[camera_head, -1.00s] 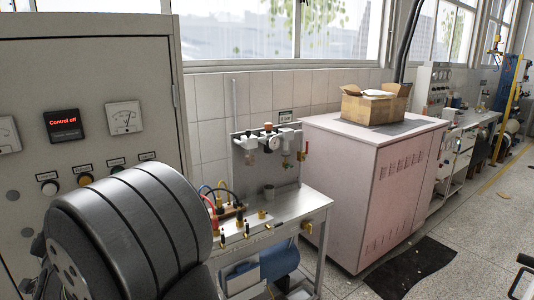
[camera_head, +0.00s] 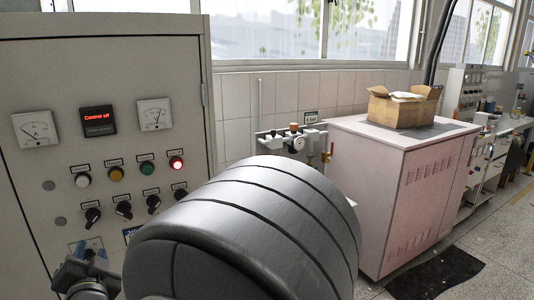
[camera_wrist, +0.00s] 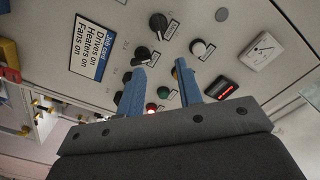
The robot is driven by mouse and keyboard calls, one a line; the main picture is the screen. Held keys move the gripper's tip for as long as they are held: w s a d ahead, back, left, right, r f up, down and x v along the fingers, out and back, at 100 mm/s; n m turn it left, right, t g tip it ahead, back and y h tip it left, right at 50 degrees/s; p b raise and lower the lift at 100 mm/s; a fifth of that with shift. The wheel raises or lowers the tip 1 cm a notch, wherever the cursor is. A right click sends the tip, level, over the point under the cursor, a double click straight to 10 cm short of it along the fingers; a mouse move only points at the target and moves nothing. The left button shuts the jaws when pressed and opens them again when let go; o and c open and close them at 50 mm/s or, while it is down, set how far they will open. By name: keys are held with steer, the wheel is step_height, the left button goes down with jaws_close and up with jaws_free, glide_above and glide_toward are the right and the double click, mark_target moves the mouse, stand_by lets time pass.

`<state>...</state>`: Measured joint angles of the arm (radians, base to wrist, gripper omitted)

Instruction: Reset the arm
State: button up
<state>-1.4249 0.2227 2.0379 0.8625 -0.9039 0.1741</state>
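My gripper (camera_head: 88,265) is at the lower left of the head view, in front of the lower part of the grey control panel (camera_head: 100,50). In the wrist view its two blue fingers (camera_wrist: 160,68) stand apart with nothing between them, so it is open and empty. The panel's knobs and lights show beyond them. The red display (camera_head: 98,120) reads "Control off". A red light (camera_head: 176,163) is lit to the right of the green button (camera_head: 147,168). My large dark arm link hides part of the bench.
A pink cabinet (camera_head: 385,200) with an open cardboard box (camera_head: 402,110) on top stands to the right. A small bench with gauges and valves (camera_head: 290,140) is mostly hidden behind my arm. A black mat (camera_head: 437,275) lies on the floor at right.

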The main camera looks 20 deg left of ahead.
mark_target(93, 219)
steer(key=x, duration=1.4)
steer(key=shift+f, duration=0.1)
steer(key=shift+w+a+n, duration=0.1)
steer(key=shift+a+n, duration=0.05)
steer(key=shift+n, duration=0.55)
steer(key=n, duration=0.3)
steer(key=shift+s+a+n, duration=0.1)
steer(key=shift+s+n, duration=0.1)
steer(key=shift+n, duration=0.95)
steer(key=shift+s+a+n, duration=0.1)
steer(key=shift+s+n, duration=0.1)
steer(key=shift+n, duration=0.95)
steer(key=shift+o, duration=0.5)
